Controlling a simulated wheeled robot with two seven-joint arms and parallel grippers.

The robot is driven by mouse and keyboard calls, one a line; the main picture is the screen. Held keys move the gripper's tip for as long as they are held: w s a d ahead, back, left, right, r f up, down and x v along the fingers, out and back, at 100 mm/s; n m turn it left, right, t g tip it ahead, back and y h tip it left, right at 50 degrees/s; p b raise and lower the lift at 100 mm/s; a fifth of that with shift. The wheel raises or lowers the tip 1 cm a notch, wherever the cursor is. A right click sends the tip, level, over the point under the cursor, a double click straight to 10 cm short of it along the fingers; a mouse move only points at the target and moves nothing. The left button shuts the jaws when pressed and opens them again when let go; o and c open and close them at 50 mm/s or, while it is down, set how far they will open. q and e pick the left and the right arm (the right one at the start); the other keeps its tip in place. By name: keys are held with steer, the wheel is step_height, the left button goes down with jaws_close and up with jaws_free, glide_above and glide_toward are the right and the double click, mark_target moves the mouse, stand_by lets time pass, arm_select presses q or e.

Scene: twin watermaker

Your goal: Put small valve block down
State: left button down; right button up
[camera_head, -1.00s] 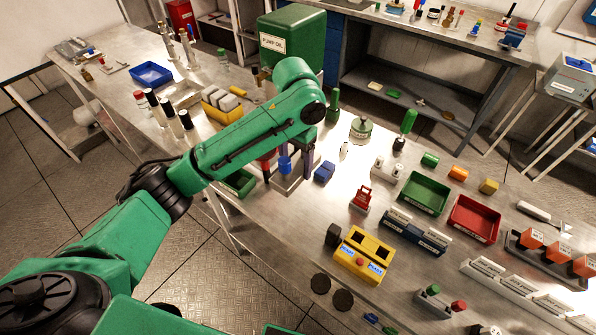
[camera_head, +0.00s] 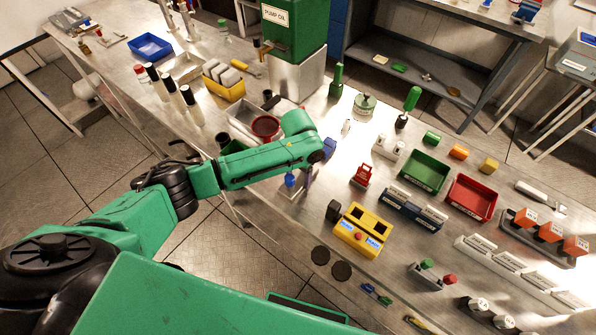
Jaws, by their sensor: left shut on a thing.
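My left arm reaches in from the left, and its wrist ends above the front part of the steel bench. My left gripper (camera_head: 300,182) hangs below the wrist near the bench's front edge, small and partly hidden by the arm. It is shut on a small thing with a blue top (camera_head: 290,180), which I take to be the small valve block. I cannot tell whether its underside touches the bench. My right gripper is not in view.
A red funnel (camera_head: 265,127) is behind the forearm. A red part (camera_head: 362,175) and a yellow button box (camera_head: 360,232) stand to the right. Green (camera_head: 425,171) and red trays (camera_head: 471,199) lie beyond.

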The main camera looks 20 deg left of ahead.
mark_target(298, 179)
arm_select(q)
steer(key=shift+r, duration=0.1)
jaws_free()
steer(key=shift+s, duration=0.15)
step_height(298, 179, up, 12)
steer(key=b, duration=0.2)
steer(key=shift+b, duration=0.3)
